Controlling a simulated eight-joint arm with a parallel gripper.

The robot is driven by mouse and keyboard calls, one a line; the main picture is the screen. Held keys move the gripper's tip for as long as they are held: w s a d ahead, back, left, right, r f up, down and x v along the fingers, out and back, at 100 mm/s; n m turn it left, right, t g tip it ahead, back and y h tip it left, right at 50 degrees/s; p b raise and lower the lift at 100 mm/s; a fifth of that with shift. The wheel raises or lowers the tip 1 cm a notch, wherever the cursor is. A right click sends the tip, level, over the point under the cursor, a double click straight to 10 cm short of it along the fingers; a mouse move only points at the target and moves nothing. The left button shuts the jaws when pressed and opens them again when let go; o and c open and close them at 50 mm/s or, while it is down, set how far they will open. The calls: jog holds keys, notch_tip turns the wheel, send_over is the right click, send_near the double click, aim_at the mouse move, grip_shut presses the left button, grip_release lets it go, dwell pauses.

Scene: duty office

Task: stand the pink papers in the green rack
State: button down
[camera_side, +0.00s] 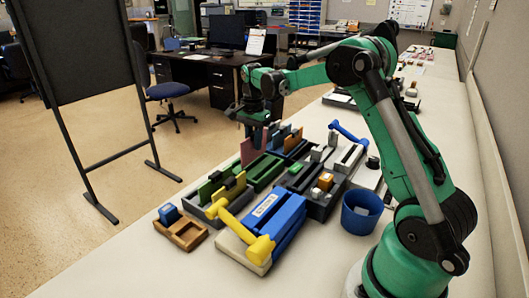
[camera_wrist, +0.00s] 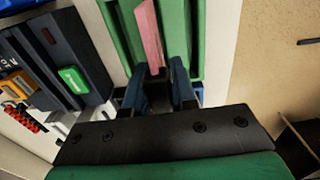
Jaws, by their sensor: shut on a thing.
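The pink papers (camera_side: 247,153) show as a thin upright slab beneath my gripper (camera_side: 257,138) in the side view. In the wrist view the pink papers (camera_wrist: 150,38) run away from between the two blue fingers of my gripper (camera_wrist: 157,92), which is shut on them. The green rack (camera_side: 265,172) lies under and beside the papers. In the wrist view the green rack (camera_wrist: 188,40) spreads on both sides of them. The papers are over the rack, but I cannot tell whether their lower edge is inside a slot.
A grey rack with green cards (camera_side: 213,190) stands in front, and a dark tray with small items (camera_side: 318,200) to the right.

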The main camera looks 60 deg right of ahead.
aim_at(254, 159)
jog(key=shift+f, duration=1.85)
jog(key=c, duration=0.6)
grip_release()
jog(key=shift+c, duration=0.2)
jog(key=shift+r, duration=4.5)
